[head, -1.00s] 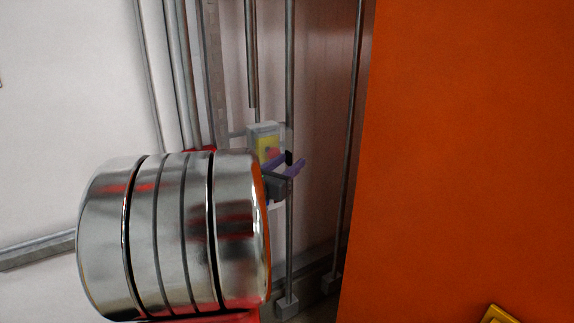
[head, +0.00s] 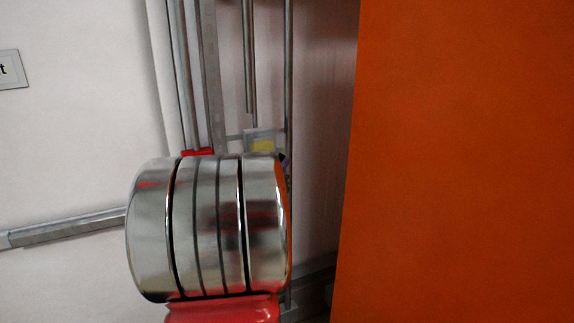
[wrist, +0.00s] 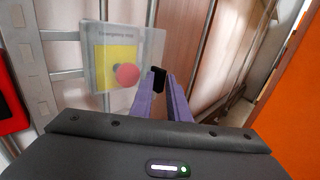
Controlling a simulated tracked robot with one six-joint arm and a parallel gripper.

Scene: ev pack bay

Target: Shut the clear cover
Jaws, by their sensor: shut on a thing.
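The emergency stop box shows in the wrist view, with a yellow plate (wrist: 103,68) and a round red button (wrist: 127,75). A clear cover (wrist: 150,45) overlaps the box and reaches right of the yellow plate; how far it is swung I cannot tell. My gripper (wrist: 158,88) has purple fingers, close together and shut at the cover's right side, on a small black piece that looks like its tab. In the head view the yellow plate (head: 262,146) shows only in part, behind my shiny arm link. There my gripper (head: 283,158) is almost wholly hidden.
A large orange panel (head: 460,160) fills the right side of the head view. Grey vertical pipes (head: 289,80) and rails stand around the box. A red part (wrist: 10,100) is at the wrist view's left edge. A white wall (head: 70,150) lies to the left.

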